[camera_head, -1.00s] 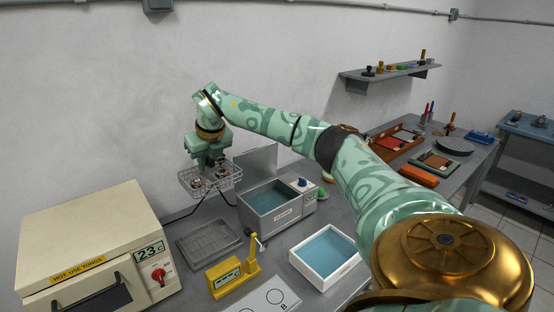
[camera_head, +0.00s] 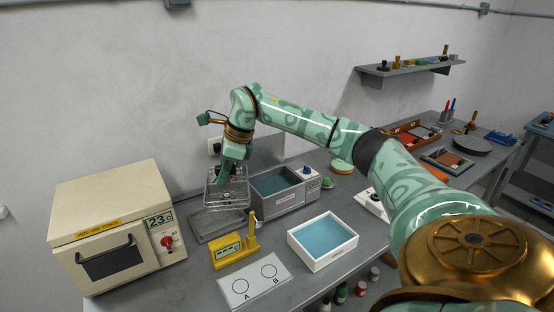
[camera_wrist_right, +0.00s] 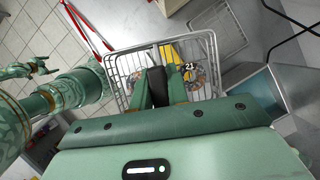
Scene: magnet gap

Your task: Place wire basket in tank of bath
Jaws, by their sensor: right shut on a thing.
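My right gripper (camera_head: 233,168) is shut on the wire basket (camera_head: 212,196), which hangs below it in the air. In the right wrist view the basket (camera_wrist_right: 120,62) is around the fingers, with small round items inside. The tank (camera_wrist_right: 252,86) also shows at the right of the wrist view. My left gripper (camera_wrist_right: 35,69) is small at the left of the wrist view, away from the basket; its opening is unclear.
A grey rack (camera_head: 207,228) lies below the basket. A yellow device (camera_head: 228,254) stands in front. A white tray of blue liquid (camera_head: 345,249) and a card marked A and B (camera_head: 254,281) are nearer. A cream oven (camera_head: 75,212) stands left.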

